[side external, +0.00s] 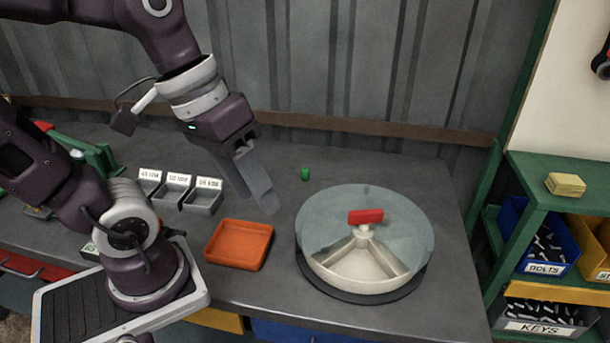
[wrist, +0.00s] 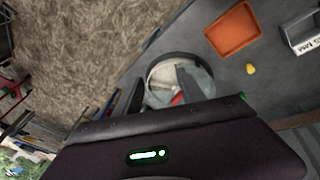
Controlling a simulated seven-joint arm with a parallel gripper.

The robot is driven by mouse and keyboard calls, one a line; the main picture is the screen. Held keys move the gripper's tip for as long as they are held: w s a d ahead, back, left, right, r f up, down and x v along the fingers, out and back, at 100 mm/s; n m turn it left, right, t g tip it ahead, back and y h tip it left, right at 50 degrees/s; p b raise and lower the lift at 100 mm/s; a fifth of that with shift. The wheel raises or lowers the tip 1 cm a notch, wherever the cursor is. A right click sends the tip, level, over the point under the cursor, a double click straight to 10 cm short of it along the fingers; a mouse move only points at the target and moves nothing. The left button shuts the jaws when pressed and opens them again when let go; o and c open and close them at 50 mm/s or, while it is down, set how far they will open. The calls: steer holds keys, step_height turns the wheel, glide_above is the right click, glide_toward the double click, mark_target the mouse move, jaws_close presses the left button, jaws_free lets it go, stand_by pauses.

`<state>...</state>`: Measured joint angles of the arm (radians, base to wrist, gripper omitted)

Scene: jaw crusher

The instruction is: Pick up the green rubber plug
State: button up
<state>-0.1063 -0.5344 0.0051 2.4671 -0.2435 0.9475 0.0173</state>
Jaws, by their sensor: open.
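The green rubber plug (side external: 305,174) is a small green cylinder standing on the grey bench, behind the round container in the side view. In the wrist view my gripper's fingers (wrist: 163,85) reach over the round container.
The round divided container (side external: 355,290) has a clear lid with a red handle. An orange tray (side external: 239,244) lies left of it, near labelled grey bins (side external: 203,200). A small yellow object (wrist: 250,69) lies near the tray. A shelf (side external: 560,180) stands at right.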

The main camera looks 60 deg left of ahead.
steer(key=w+a+f+n+h, duration=0.2)
steer(key=w+n+h, duration=0.75)
steer(key=w, duration=0.65)
steer(key=n+t+y, duration=0.4)
steer(key=n+t, duration=0.5)
steer(key=n, duration=0.7)
glide_above(303, 170)
steer(key=s+d, duration=0.3)
steer(key=d, duration=0.6)
step_height(303, 170, down, 13)
steer(key=s+a+f+n+y, duration=0.1)
steer(key=a+f+n, duration=0.1)
steer(key=a+f, duration=0.1)
steer(key=a+f+n+y, duration=0.2)
steer(key=a+f, duration=0.1)
steer(key=s+a+f+n+t+y, duration=0.1)
steer(key=a+f+n+y, duration=0.1)
steer(key=a+f, duration=0.1)
steer(key=shift+s+a+f, duration=0.25)
steer(key=shift+s+a, duration=0.05)
steer(key=shift+a, duration=0.2)
steer(key=x, duration=0.6)
steer(key=shift+w+f, duration=0.1)
steer(key=shift+w, duration=0.05)
steer(key=shift+w+f, duration=0.1)
steer(key=shift+w, duration=0.2)
jaws_close()
